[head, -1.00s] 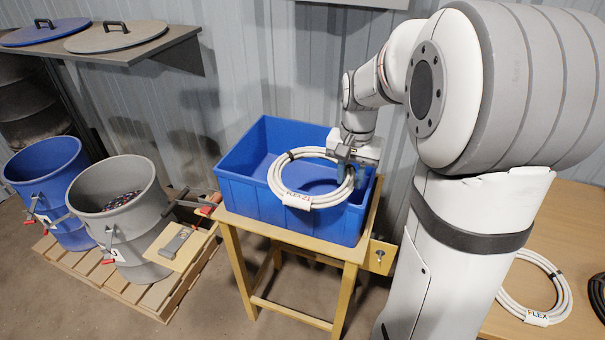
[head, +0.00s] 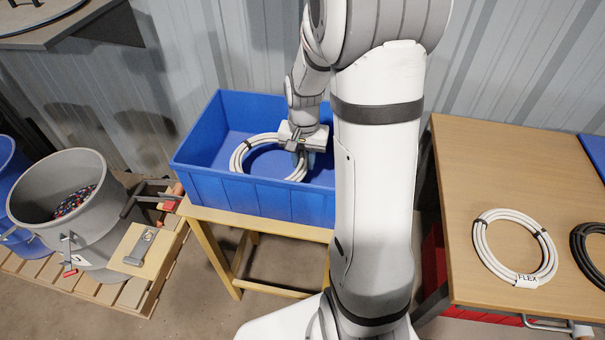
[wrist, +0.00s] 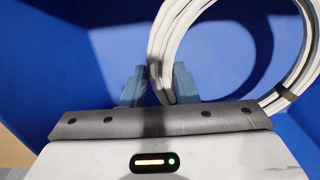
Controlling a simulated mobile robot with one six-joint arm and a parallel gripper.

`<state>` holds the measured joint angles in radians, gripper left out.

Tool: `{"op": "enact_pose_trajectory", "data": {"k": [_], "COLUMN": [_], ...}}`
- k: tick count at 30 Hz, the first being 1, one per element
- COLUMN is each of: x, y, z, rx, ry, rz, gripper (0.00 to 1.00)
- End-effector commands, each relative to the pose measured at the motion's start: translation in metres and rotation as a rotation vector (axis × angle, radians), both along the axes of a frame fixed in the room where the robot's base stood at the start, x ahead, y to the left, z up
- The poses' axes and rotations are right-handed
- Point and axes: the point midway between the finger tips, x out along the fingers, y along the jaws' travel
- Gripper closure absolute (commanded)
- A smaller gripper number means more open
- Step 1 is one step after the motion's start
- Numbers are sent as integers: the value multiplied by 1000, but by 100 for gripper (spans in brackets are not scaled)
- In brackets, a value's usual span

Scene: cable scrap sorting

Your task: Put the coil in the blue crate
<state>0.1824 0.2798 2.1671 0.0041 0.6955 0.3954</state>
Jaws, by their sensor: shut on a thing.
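The white coil (head: 240,154) is in the blue crate (head: 252,192), its near side partly hidden behind the crate's front wall. My gripper (head: 301,158) is inside the crate opening, shut on the coil's right side. In the wrist view, the coil (wrist: 166,50) passes between the two fingers of my gripper (wrist: 158,88), with blue crate walls around it. I cannot tell whether the coil touches the crate floor.
The crate stands on a wooden stand (head: 208,245). A grey drum (head: 98,225) with dark scraps is at left. A wooden table (head: 470,175) at right holds another white coil (head: 482,240) marked FLEX and a black coil (head: 585,250). My arm hides the crate's right part.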

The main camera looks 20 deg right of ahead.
Motion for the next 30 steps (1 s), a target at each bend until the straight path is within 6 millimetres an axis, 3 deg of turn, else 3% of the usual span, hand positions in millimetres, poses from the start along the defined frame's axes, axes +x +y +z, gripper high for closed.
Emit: {"op": "enact_pose_trajectory", "data": {"k": [15,26,27,30], "x": [0,0,0,0], "y": [-1,-2,-2,-2], "z": [-58,-63,-62,-62], "rx": [0,-1,0,0], "ry": [-1,-3,-1,-1], "rz": [-4,-4,-4,-4], "gripper": [100,100,70,62]}}
